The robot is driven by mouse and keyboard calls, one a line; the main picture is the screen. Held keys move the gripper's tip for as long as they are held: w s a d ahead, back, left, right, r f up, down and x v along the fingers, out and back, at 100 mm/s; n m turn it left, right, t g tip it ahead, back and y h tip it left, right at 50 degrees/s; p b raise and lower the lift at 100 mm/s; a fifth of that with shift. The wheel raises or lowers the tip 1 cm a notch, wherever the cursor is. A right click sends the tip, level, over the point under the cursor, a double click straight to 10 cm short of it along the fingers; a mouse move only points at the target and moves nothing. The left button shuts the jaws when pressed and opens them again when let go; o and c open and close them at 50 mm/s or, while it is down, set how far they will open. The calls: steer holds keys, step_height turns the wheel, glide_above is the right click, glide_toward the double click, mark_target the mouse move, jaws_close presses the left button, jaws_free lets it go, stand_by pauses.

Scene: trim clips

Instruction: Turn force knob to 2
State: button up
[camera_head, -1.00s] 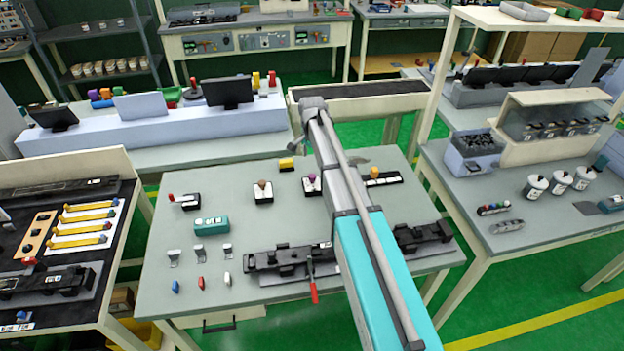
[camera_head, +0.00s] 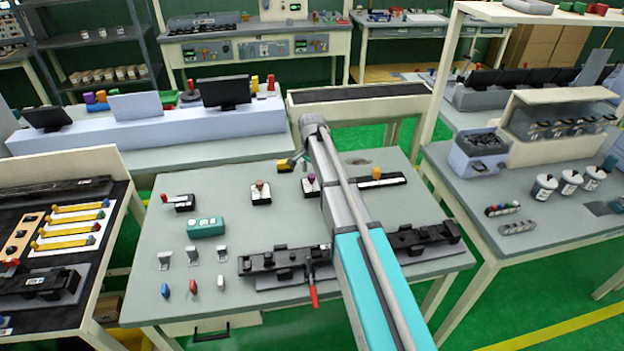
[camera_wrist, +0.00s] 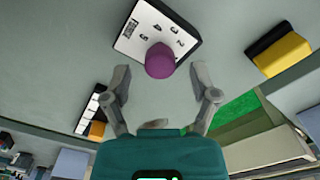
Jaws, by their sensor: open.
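A purple round knob (camera_wrist: 160,61) stands on a white plate (camera_wrist: 133,40) with a dark edge, printed digits and a square code. The digits 2, 3, 4 and 5 seem to show; the pointer's setting cannot be read. The knob also shows in the head view (camera_head: 312,179), left of my arm. My gripper (camera_wrist: 160,82) is open and empty in the wrist view, its fingers apart to either side just below the knob, not visibly touching it. In the head view my gripper is mostly hidden behind my arm.
A brown-topped knob (camera_head: 260,186) stands left of the purple one. A yellow block (camera_head: 285,166) sits behind; it also shows in the wrist view (camera_wrist: 284,54). An orange knob (camera_head: 376,172) on a long strip is at right. A teal box (camera_head: 206,227) is front left.

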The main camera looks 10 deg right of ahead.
steer(key=shift+f, duration=0.5)
steer(key=shift+b, duration=0.3)
jaws_close()
